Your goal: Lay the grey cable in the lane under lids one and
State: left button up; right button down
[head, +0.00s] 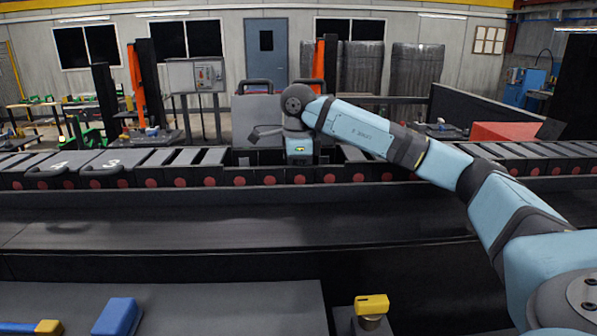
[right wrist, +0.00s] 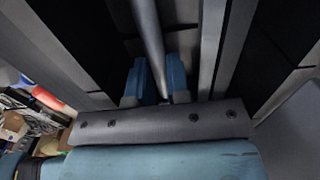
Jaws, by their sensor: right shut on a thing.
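The drag chain (head: 210,181) runs across the head view, a dark row of links with red round marks. Lids marked 4 (head: 58,163) and 3 (head: 113,163) lie shut at the left. Lids one and two cannot be made out. My right arm reaches down into an open stretch of the chain at the middle, hiding part of it. In the right wrist view, the blue fingers of my right gripper (right wrist: 159,82) are shut on the grey cable (right wrist: 149,32), which runs between dark lane walls. My left gripper is not in view.
A dark ledge (head: 200,228) runs in front of the chain and is bare. Nearer stand a yellow-topped part (head: 371,305), a blue block (head: 118,317) and a blue-and-yellow tool (head: 32,327). A grey case (head: 256,112) stands behind the chain.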

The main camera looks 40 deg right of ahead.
jog(key=c, duration=1.4)
grip_release()
jog(key=shift+o, duration=0.2)
jog(key=shift+f, duration=0.1)
notch_tip(320, 180, up, 6)
jog(key=shift+f+b, duration=0.1)
jog(key=shift+b, duration=0.35)
notch_tip(320, 180, up, 6)
jog(key=p, duration=0.1)
jog(key=shift+r+p, duration=0.25)
jog(key=shift+p, duration=0.15)
